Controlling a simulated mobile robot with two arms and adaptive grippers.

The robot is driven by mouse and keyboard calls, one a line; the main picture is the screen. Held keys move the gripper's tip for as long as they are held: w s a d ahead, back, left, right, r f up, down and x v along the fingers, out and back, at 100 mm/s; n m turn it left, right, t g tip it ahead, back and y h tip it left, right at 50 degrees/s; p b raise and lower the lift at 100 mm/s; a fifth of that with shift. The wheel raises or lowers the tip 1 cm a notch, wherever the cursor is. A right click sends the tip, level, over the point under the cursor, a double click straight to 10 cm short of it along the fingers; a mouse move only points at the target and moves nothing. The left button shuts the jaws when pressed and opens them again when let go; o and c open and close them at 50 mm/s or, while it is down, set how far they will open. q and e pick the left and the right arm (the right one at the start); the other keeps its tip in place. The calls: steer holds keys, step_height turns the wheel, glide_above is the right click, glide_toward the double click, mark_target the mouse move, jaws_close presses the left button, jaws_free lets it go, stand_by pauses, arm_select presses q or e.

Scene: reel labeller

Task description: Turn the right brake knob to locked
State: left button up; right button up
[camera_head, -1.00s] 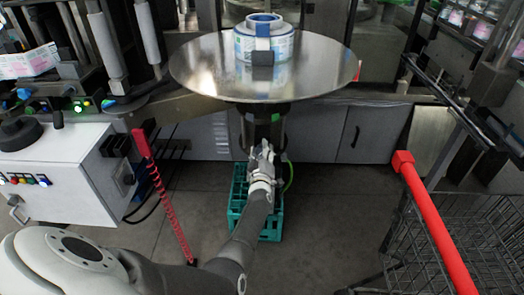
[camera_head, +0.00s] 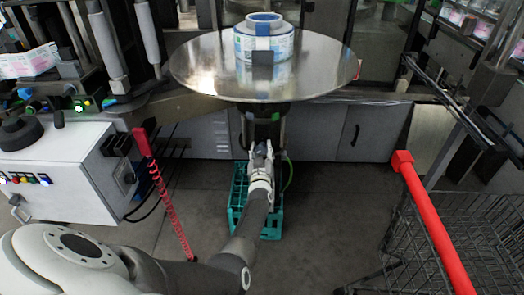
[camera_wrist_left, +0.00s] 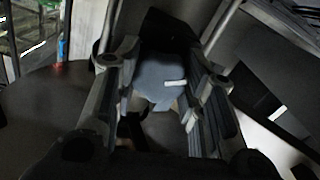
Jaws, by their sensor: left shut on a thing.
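My left gripper (camera_head: 262,150) reaches forward under the round metal reel table, at the column below it. In the left wrist view, a grey-blue knob (camera_wrist_left: 156,72) with a short white mark sits between the two fingers of my left gripper (camera_wrist_left: 158,98). The fingers are shut on the knob, and the white mark points toward the right finger. In the head view the knob is hidden by the gripper and the table. No lock label can be read. My right gripper is not in view.
The metal reel table (camera_head: 205,68) carries a blue-and-white reel (camera_head: 284,46) above my gripper. A green crate (camera_head: 236,200) stands on the floor beneath my left arm. A white control box (camera_head: 75,165) is at left, a wire cart (camera_head: 490,230) with a red handle at right.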

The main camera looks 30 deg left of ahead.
arm_select(q)
steer(key=shift+s+f, duration=0.1)
steer(key=shift+f, duration=0.15)
steer(key=o, duration=0.7)
steer(key=shift+c, duration=0.2)
steer(key=o, duration=0.4)
steer(key=shift+r, duration=0.1)
steer(key=shift+r, duration=0.1)
